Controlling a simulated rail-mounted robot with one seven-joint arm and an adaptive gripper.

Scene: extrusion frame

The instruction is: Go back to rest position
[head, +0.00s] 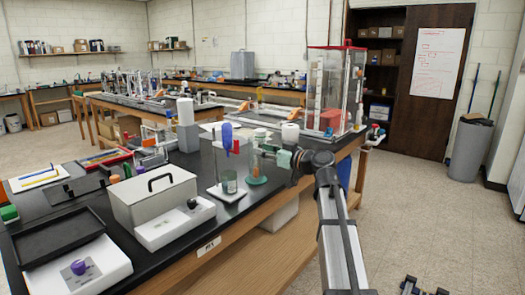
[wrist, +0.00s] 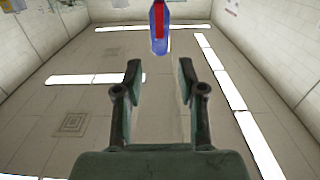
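My gripper (wrist: 160,78) is open in the wrist view, its two dark fingers apart with nothing between them. In the head view my arm reaches from the lower right to the bench edge, and my gripper (head: 268,150) is above the bench front, in front of a green-based piece of glassware (head: 256,176). The finger tips are small there and partly mixed with things behind. A blue and red object (wrist: 159,28) shows beyond the fingertips in the wrist view, apart from them.
The black bench (head: 222,212) is crowded. A stand with a blue top (head: 227,137) is just left of my gripper. A grey box with a handle (head: 150,198), a black tray (head: 58,246) and a clear cabinet (head: 335,90) also stand there. Floor at right is mostly clear.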

